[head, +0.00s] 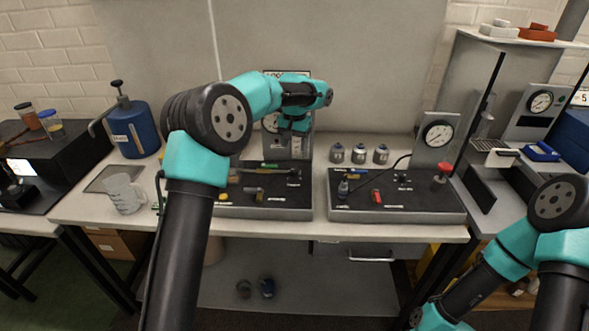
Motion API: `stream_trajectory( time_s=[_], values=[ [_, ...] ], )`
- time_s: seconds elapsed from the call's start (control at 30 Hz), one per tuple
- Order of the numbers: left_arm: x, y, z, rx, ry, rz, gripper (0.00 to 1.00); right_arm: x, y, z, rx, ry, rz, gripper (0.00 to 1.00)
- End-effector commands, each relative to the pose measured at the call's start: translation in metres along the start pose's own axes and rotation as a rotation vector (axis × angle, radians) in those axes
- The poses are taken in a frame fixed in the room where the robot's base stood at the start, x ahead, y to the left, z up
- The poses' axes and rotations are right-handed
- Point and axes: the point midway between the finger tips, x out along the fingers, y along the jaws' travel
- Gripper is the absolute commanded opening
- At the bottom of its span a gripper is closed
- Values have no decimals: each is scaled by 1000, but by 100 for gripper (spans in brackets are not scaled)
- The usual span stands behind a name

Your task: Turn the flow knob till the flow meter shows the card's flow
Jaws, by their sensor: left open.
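My left gripper (293,126) is open in front of the upright panel on the left black board. The panel's lower part, with a pale vertical strip that looks like the flow meter (297,146), shows just below the gripper; its reading is too small to tell. A round dial (270,122) is partly hidden by my left arm. My right gripper is out of view.
The left black board (262,205) carries small fittings. The right board (398,206) has a gauge (438,134) and a red knob (444,168). Several small canisters (359,153) stand behind. A blue sprayer (133,128) and a clear jug (122,194) are at left.

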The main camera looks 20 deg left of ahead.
Motion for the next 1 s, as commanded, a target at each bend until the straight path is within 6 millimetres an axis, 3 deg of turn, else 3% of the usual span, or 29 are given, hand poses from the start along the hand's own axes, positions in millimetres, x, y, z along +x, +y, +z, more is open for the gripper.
stream_trajectory(
  time_s=[0.53,0.7,1.0],
  values=[
    [90,0,0,0,-2,0,59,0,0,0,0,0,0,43],
    [103,0,0,-1,0,-1,59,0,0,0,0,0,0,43],
    [105,0,0,-1,1,0,59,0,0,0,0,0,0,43]
  ],
)
